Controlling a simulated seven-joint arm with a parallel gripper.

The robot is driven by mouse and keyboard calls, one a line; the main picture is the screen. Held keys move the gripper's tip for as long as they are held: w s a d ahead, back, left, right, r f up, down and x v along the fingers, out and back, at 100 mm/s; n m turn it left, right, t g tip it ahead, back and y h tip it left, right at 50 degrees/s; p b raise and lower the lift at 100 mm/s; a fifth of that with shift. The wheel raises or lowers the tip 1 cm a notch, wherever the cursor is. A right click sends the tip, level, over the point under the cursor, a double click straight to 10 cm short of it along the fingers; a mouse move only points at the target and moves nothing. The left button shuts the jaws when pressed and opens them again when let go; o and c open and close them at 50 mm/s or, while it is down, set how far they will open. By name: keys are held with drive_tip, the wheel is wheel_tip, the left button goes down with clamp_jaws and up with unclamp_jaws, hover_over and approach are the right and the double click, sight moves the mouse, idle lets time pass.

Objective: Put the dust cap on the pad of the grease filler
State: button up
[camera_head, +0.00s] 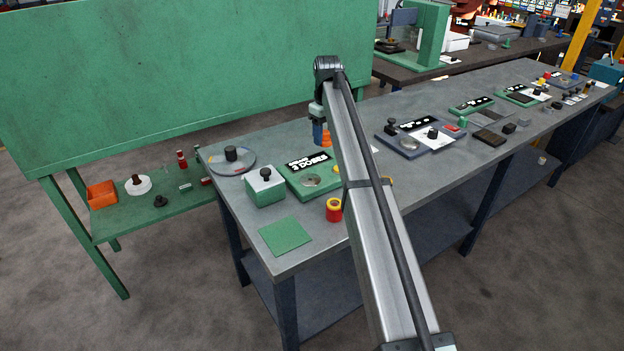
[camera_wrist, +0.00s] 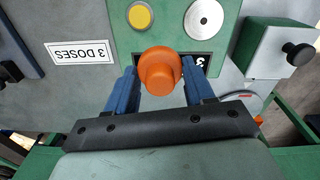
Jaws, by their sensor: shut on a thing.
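My gripper (camera_wrist: 160,82) has blue fingers on both sides of an orange, knob-shaped dust cap (camera_wrist: 159,70) and is shut on it. In the head view the gripper (camera_head: 320,136) is above the bench's near end, with the orange cap (camera_head: 327,138) at its fingertips. The cap hides part of the sign.
A green box with a black knob (camera_head: 265,187) stands left of the plate. A red cup with a yellow rim (camera_head: 334,210) stands in front. A yellow disc (camera_wrist: 140,16) lies left of the pad in the wrist view. A green mat (camera_head: 285,236) lies near the corner.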

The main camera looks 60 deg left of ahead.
hover_over(310, 179)
drive_tip(key=w+a, duration=0.2)
drive_tip(key=shift+s+d+m, duration=0.9)
drive_tip(key=shift+s+d, duration=0.15)
drive_tip(key=shift+d, duration=0.05)
drive_tip(key=shift+f, duration=4.55)
drive_tip(key=shift+f, duration=0.15)
drive_tip(key=o, duration=1)
wheel_tip(310, 179, up, 12)
